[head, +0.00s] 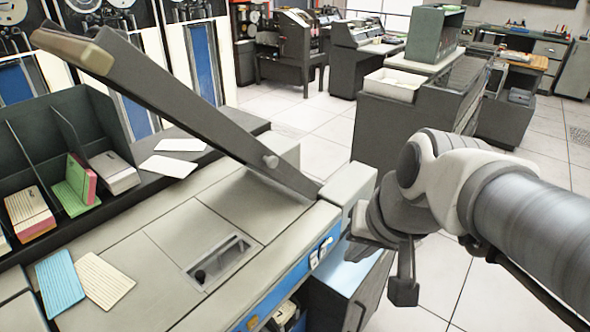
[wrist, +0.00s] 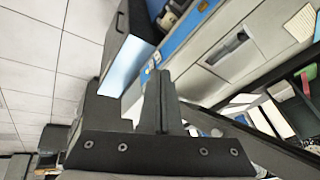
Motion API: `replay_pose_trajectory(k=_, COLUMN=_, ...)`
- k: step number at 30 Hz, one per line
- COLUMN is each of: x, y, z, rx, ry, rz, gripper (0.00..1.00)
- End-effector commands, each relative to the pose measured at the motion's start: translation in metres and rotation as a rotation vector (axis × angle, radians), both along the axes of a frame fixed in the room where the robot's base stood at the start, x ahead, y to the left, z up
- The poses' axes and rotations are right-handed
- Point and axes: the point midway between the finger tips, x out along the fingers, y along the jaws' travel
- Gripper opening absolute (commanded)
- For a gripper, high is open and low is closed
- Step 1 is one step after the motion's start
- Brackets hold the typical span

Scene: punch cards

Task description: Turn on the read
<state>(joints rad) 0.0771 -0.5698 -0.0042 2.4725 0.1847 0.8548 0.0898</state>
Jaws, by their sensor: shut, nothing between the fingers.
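The card machine (head: 170,250) has a blue control strip on its front edge. White switches (head: 319,252) sit at the strip's right end; I cannot read their labels or tell which one is the read. The strip also shows in the wrist view (wrist: 182,38), with small light switches (wrist: 149,73) just beyond my fingers. My gripper (head: 403,290) is shut and empty, to the right of the switches in the head view and apart from them. In the wrist view, its fingers (wrist: 160,88) stand together and point toward the switch end of the machine.
A long grey lever arm (head: 190,110) slants up over the machine top. Loose cards (head: 103,280) lie on the left, and a card rack (head: 70,150) stands behind. A light blue surface (head: 345,270) lies below the switches. Open floor is to the right.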

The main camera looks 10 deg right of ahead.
Motion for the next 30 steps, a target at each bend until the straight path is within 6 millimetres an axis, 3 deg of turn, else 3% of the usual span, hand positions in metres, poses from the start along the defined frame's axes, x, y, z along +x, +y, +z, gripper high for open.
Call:
replay_pose_trajectory(k=10, x=0.067, y=-0.004, z=-0.075, rx=0.472, ry=0.244, rz=-0.621, gripper=0.00)
replay_pose_trajectory(k=18, x=0.112, y=-0.033, z=-0.145, rx=0.807, ry=0.415, rz=-1.207, gripper=0.00)
replay_pose_trajectory(k=24, x=0.130, y=-0.062, z=-0.194, rx=0.981, ry=0.501, rz=-1.585, gripper=0.00)
replay_pose_trajectory(k=30, x=0.135, y=-0.078, z=-0.220, rx=1.060, ry=0.536, rz=-1.781, gripper=0.00)
